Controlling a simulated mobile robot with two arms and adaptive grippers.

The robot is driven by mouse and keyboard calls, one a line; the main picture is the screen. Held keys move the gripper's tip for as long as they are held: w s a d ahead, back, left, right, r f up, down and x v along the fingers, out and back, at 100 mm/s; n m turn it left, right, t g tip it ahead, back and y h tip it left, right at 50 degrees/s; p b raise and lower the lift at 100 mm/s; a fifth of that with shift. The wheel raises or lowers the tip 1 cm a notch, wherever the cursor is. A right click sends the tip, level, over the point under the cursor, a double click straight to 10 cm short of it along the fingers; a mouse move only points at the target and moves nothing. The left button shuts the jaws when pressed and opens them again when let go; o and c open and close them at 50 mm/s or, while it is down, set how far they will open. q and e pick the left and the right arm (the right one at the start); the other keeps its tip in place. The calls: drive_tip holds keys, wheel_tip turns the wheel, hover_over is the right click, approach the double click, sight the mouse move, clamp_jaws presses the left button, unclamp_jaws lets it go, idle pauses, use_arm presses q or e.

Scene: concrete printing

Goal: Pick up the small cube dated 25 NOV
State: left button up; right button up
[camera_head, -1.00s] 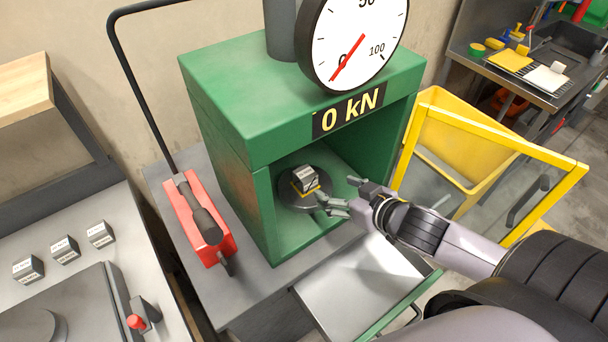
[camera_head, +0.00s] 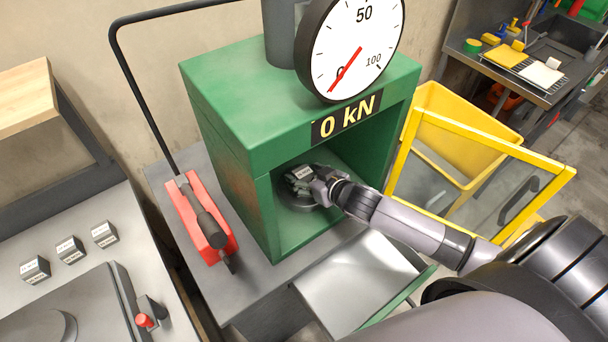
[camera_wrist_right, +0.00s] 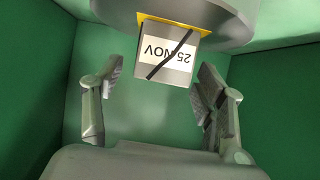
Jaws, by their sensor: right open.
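The small grey cube (camera_wrist_right: 164,54) has a white label reading 25 NOV with a black diagonal stroke. It sits on the round dark platen (camera_wrist_right: 213,14) with a yellow edge mark, inside the green press (camera_head: 225,125). In the head view the cube (camera_head: 301,173) is partly covered by my right gripper (camera_head: 302,185). My right gripper (camera_wrist_right: 160,95) is open in the wrist view, one finger on each side and short of the cube, not touching it. My left gripper is not in view.
The press gauge (camera_head: 352,45) and a 0 kN display are above the opening. A yellow-framed guard door (camera_head: 480,165) stands open to the right. A red lever pump (camera_head: 200,222) is at left, with several other cubes (camera_head: 70,249) on the grey bench.

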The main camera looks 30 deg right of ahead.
drive_tip(key=shift+x, duration=0.8)
drive_tip(key=shift+r, duration=0.1)
drive_tip(key=c, duration=1.5)
